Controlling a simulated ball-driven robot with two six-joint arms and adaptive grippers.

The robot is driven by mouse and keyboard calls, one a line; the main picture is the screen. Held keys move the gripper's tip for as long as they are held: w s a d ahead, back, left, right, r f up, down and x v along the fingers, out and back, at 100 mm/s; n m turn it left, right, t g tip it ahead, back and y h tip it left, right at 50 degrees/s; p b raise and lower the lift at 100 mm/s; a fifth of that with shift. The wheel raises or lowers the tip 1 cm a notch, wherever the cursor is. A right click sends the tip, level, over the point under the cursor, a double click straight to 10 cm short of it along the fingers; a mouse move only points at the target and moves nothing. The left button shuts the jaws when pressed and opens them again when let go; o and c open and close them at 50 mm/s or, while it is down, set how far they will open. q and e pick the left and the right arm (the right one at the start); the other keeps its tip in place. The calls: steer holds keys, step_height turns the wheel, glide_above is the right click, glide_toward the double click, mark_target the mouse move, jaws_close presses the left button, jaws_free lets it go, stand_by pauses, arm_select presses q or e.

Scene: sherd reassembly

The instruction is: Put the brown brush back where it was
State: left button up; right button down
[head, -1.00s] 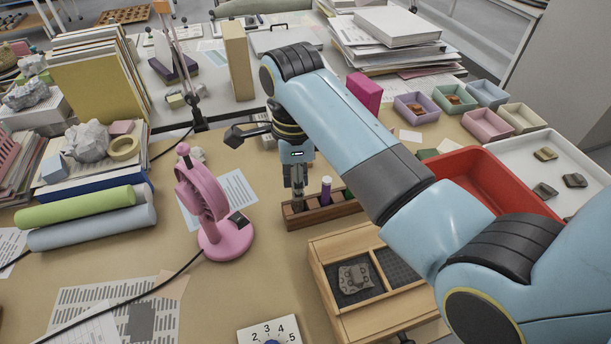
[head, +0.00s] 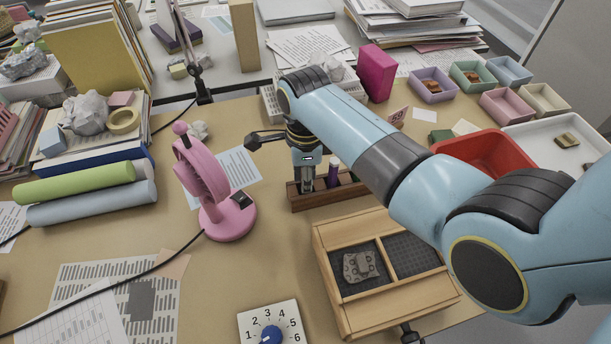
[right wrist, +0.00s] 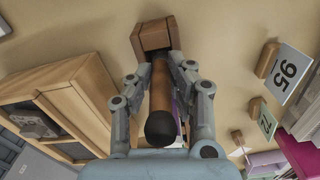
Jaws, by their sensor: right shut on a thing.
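My right gripper (head: 306,184) points down at the left end of the wooden rack (head: 349,194) in the head view. In the right wrist view, my right gripper (right wrist: 160,82) is shut on the brown brush (right wrist: 160,95), with a finger on each side. The brush's dark rounded end faces the camera, and its far end meets the end of the rack (right wrist: 152,36). I cannot tell how deep it sits in a slot. In the head view the brush is hidden by the gripper. A purple-topped thing (head: 333,170) stands in the rack just right of the gripper. My left gripper is not in view.
A pink fan (head: 205,190) stands left of the rack. A wooden tray (head: 350,318) with a grey sherd (head: 360,266) lies in front. A red bin (head: 490,152) and small coloured boxes (head: 433,85) are to the right. Bare table lies between the fan and the tray.

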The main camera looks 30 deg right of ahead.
steer(key=c, duration=1.2)
jaws_free()
step_height(320, 180, up, 12)
steer(key=shift+r+p, duration=0.1)
steer(key=shift+p, duration=0.5)
